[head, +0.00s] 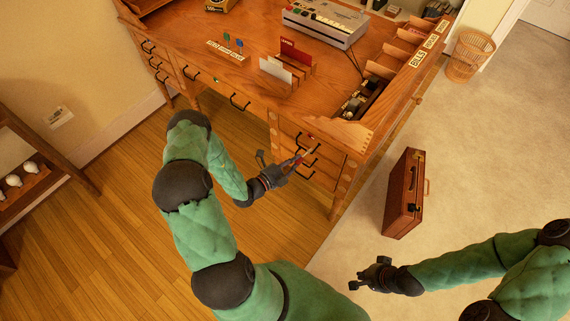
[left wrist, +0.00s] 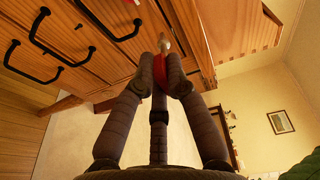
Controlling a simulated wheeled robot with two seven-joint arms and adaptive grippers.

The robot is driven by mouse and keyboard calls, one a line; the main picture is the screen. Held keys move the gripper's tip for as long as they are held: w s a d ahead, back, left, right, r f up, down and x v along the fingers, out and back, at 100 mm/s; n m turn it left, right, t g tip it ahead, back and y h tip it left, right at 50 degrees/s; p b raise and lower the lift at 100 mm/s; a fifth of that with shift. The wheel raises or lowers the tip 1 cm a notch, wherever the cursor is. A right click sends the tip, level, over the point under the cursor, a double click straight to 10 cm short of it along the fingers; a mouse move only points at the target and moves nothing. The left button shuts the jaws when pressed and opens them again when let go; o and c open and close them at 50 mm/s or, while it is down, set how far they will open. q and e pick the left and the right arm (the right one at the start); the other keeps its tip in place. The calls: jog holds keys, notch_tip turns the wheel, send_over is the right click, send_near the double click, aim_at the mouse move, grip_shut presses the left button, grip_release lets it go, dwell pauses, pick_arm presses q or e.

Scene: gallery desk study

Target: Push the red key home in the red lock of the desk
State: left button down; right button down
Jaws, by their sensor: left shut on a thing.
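My left gripper (head: 289,168) is shut on the red key, just in front of the desk's right drawers. In the left wrist view the red key (left wrist: 160,72) sits between the fingertips (left wrist: 162,82), its pale tip pointing away from the gripper. A small red spot on the upper right drawer front (head: 311,137) looks like the red lock; a red spot also shows in the left wrist view (left wrist: 92,51). The key tip appears apart from it. My right gripper (head: 366,282) is open and empty, low over the pale floor.
The wooden desk (head: 245,75) carries a label with blue and green keys, card holders, a grey machine (head: 325,22) and a sorter at right. Black drawer handles stick out near the left gripper. A brown briefcase (head: 404,193) stands on the floor right of the desk.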

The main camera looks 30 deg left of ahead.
pick_arm(q)
jog(key=a+f+n+y, duration=0.1)
jog(key=s+a+f+t+y, duration=0.1)
jog(key=a, duration=0.1)
jog(key=shift+a+f+n+y, duration=0.3)
jog(key=shift+f+n, duration=0.05)
jog(key=shift+n, duration=0.05)
jog(key=shift+w+d, duration=0.2)
jog(key=shift+w, duration=2.4)
jog(key=shift+w+d, duration=0.1)
jog(key=shift+w, duration=1.6)
dwell(0.8)
jog(key=c, duration=1.2)
grip_release()
jog(key=o, duration=0.5)
